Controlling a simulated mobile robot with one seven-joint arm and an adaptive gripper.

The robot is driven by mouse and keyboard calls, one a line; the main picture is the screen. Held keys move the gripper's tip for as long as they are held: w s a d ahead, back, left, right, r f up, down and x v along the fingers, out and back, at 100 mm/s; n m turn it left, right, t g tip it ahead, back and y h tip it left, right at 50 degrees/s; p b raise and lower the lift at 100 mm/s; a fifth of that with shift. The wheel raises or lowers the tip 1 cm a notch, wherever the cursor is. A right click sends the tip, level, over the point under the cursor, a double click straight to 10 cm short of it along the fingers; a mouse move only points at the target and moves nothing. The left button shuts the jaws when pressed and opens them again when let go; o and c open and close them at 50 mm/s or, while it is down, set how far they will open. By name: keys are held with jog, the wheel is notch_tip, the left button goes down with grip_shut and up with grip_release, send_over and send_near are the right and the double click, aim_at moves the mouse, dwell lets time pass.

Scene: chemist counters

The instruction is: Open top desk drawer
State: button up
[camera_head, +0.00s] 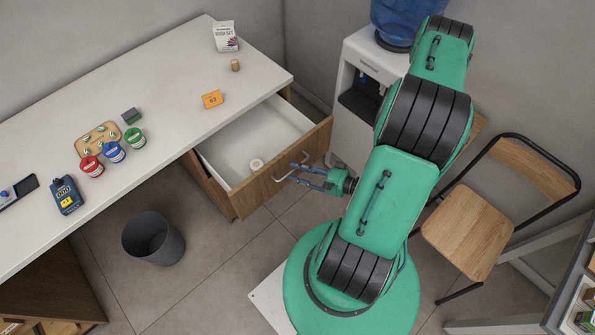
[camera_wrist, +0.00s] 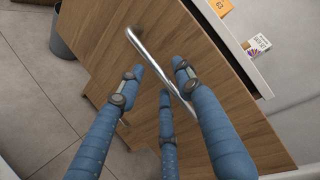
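The top desk drawer (camera_head: 243,152) is pulled well out from under the white desktop, its white interior showing. The wooden drawer front (camera_wrist: 100,50) carries a curved metal handle (camera_wrist: 150,58), also visible in the head view (camera_head: 280,177). My gripper (camera_wrist: 160,80) has three blue segmented fingers. It is in front of the drawer front, also in the head view (camera_head: 308,175). The fingers are spread, with the handle bar running between their tips. I cannot tell whether any fingertip touches the bar.
The desk (camera_head: 170,90) holds jars, boxes and a small blue device (camera_head: 66,195). A dark bin (camera_head: 152,240) stands on the floor left of the drawer. A wooden chair (camera_head: 468,230) is at the right, a water cooler (camera_head: 368,80) behind. Floor between bin and drawer is clear.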

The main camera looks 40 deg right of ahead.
jog(key=shift+w+a, duration=0.15)
jog(key=shift+w, duration=0.15)
grip_shut()
jog(key=shift+s, duration=0.1)
jog(key=s+p, duration=0.2)
jog(key=s, duration=0.7)
jog(key=shift+s+p, duration=0.35)
jog(key=shift+f, duration=0.1)
